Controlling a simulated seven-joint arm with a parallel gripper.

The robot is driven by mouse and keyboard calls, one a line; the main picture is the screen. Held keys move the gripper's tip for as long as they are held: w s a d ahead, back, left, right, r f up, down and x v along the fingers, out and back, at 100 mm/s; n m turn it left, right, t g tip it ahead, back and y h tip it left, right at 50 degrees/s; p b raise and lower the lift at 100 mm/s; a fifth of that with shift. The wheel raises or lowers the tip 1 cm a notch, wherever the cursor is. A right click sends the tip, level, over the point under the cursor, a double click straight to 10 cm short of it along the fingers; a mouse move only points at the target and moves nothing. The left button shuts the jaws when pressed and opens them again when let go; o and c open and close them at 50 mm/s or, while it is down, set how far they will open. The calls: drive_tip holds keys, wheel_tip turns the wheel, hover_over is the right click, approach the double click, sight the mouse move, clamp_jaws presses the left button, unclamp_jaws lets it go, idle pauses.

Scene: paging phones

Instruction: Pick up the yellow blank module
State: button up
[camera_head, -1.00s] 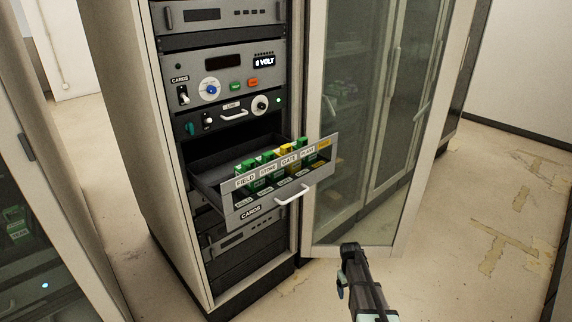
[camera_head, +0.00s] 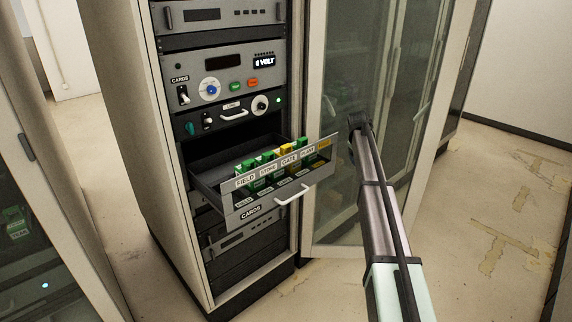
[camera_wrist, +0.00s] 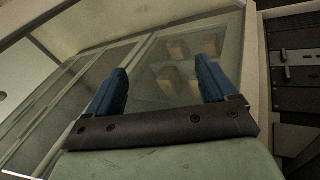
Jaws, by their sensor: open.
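In the head view a yellow module (camera_head: 286,148) stands among green modules (camera_head: 249,163) in the open drawer (camera_head: 205,180). Whether the yellow one is blank is too small to tell. A yellow patch also shows at the right end of the label row. My gripper (camera_wrist: 162,66) is open and empty in the wrist view, its two blue fingers apart in front of glass. In the head view my arm's end is right of the drawer, apart from it; the fingers are not clear there.
The drawer has a white handle (camera_head: 292,195) on its front. A glass cabinet door (camera_head: 335,215) stands right of the drawer, behind my arm. Rack panels with knobs and switches (camera_head: 222,85) are above. Open floor (camera_head: 480,265) lies to the right.

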drive_tip(key=w+a+r, duration=0.2)
drive_tip(key=a+r, duration=0.3)
drive_tip(key=r, duration=0.4)
wheel_tip(320, 180, up, 11)
drive_tip(key=n+g+y, duration=0.3)
drive_tip(key=g, duration=0.2)
hover_over(286, 145)
drive_tip(key=f, duration=0.8)
drive_tip(key=shift+s+a+f, duration=0.1)
drive_tip(key=shift+a, duration=0.15)
drive_tip(key=shift+d+f, duration=0.15)
drive_tip(key=shift+f, duration=1.2)
drive_tip(key=shift+d+f, duration=0.15)
drive_tip(key=shift+f, duration=1.15)
drive_tip(key=shift+c, duration=0.3)
drive_tip(key=c, duration=1.1)
